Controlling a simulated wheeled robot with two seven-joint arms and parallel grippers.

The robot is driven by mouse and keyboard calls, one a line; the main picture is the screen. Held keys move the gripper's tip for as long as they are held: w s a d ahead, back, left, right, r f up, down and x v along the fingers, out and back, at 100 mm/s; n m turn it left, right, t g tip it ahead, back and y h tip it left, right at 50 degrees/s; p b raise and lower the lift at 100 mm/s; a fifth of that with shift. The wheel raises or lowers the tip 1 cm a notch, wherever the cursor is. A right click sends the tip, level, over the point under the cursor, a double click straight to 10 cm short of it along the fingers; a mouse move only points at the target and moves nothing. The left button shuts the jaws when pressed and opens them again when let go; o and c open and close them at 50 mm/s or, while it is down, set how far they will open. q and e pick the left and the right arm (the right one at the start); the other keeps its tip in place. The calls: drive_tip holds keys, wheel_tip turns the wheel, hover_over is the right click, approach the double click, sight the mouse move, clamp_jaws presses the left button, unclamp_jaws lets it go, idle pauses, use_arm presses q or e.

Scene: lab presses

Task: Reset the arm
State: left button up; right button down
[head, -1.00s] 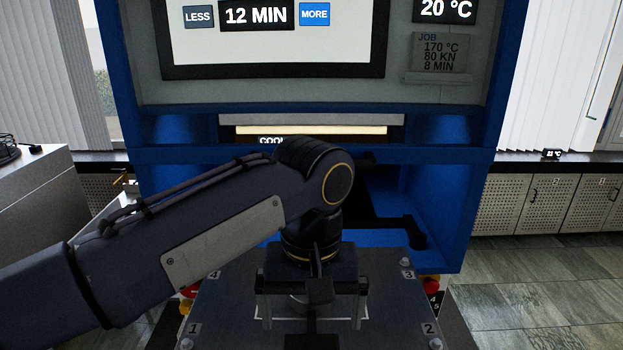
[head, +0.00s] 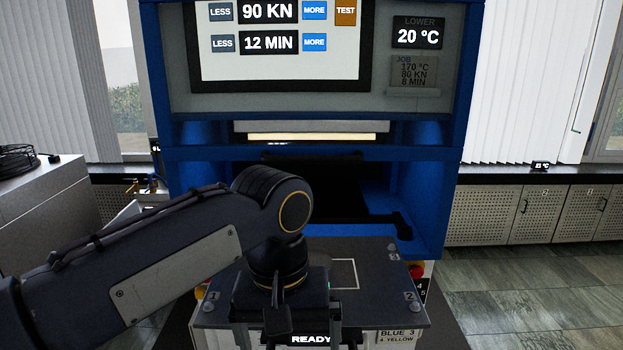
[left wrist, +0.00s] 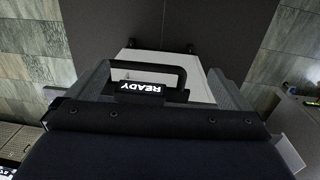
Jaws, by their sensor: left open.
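My left arm comes in from the left in the head view. Its gripper (head: 288,335) points down over the near edge of a dark plate (head: 375,262) with numbered corners. The gripper is open, and its two fingers also show apart in the left wrist view (left wrist: 160,85). Between and below them there are a dark handle (left wrist: 178,75) and a "READY" display (left wrist: 141,88); I see nothing gripped. The white square outline (head: 345,274) on the plate is partly bare. My right arm is not in view.
The blue press (head: 425,205) stands behind the plate, its screen (head: 280,70) reading 90 KN and 12 MIN. A job card (head: 414,72) reads 170 °C, 80 KN, 8 MIN. A red knob (head: 416,270) sits right of the plate. Grey cabinets (head: 490,215) stand at right.

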use_arm(q)
drive_tip(key=s+a+f+t+h, duration=0.1)
drive_tip(key=s+a+f+h, duration=0.15)
drive_tip(key=a, duration=0.45)
drive_tip(key=s+a+f+t+h, duration=0.1)
drive_tip(key=s+a+f, duration=0.2)
drive_tip(key=a, duration=0.3)
drive_tip(key=s+a+f+n+t, duration=0.1)
drive_tip(key=s+a+f+t, duration=0.2)
drive_tip(key=s+f, duration=0.3)
wheel_tip(320, 180, down, 3)
drive_tip(key=shift+s+a+r+n+t, duration=0.1)
drive_tip(key=shift+s+a+n+t, duration=0.25)
drive_tip(key=shift+a, duration=0.4)
